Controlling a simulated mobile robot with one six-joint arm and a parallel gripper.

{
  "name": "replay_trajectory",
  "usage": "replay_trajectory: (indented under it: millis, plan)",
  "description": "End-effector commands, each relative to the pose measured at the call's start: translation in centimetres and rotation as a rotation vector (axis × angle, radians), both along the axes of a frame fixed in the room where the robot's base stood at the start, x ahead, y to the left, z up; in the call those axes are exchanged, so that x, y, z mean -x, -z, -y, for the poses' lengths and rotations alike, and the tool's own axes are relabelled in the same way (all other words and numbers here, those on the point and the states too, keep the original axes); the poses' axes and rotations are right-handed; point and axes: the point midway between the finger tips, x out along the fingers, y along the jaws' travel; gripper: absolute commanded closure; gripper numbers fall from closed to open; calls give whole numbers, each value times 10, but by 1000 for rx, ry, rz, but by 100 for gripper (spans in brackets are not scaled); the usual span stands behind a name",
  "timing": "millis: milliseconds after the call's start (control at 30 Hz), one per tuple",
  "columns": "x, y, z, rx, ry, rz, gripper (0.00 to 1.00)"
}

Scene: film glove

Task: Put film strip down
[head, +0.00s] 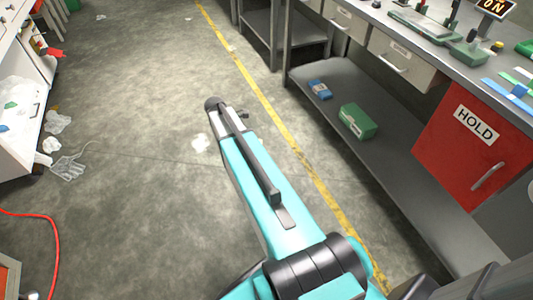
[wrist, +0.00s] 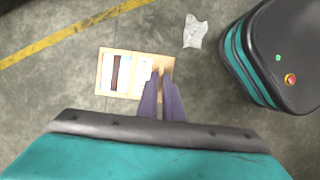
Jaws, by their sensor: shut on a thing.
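My gripper shows in the wrist view (wrist: 162,74), with its two purple-grey fingers close together. It is shut on the right end of a flat tan piece (wrist: 103,72) with pale panels and a dark brown band, which I take to be the film strip. The fingers cover part of this piece. I cannot tell its height above the floor. In the head view my turquoise arm reaches out over the floor, and the film strip is hidden.
Bare concrete floor (head: 140,130) lies around my arm. A yellow line (head: 262,90) crosses it. At right, a bench shelf (head: 335,85) holds a green box (head: 358,121) and a blue packet (head: 319,89). Crumpled clear scraps (head: 58,122) and a red cable (head: 55,245) lie at left.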

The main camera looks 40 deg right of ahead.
Motion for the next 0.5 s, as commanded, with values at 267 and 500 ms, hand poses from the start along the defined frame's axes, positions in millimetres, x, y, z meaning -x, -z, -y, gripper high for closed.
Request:
replay_trajectory:
  millis: [267, 500]
  plan:
    - [-25, -83, -84, -3, -59, 0, 100]
    - [-34, -147, -155, -4, -107, 0, 100]
